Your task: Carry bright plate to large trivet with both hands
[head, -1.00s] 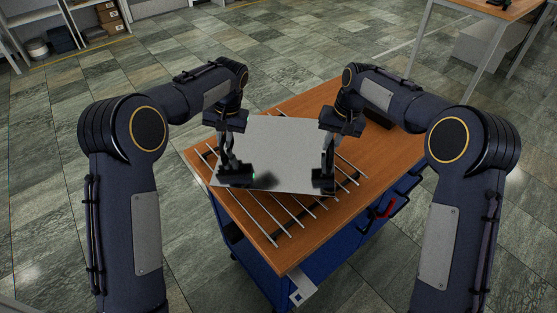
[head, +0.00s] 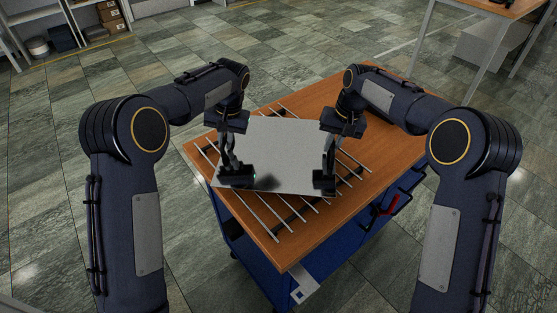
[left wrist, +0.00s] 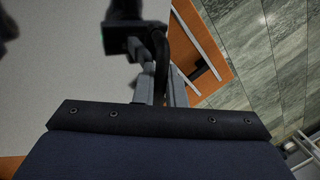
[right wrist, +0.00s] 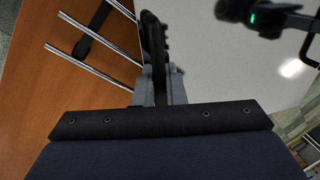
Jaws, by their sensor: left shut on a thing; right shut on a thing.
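The bright plate (head: 285,150) is a flat, light grey square sheet. It is over the large trivet (head: 268,226), a rack of parallel metal rods on dark bars on the wooden bench top. My left gripper (head: 230,160) is shut on the plate's left edge. My right gripper (head: 328,160) is shut on its right edge. The plate also fills much of the left wrist view (left wrist: 50,60) and the right wrist view (right wrist: 220,60). It hides the trivet's middle; rod ends show around it. I cannot tell whether the plate touches the rods.
The wooden bench top (head: 390,140) has bare room at the right and back. Shelves with boxes (head: 107,15) stand far left, another table (head: 500,12) far right.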

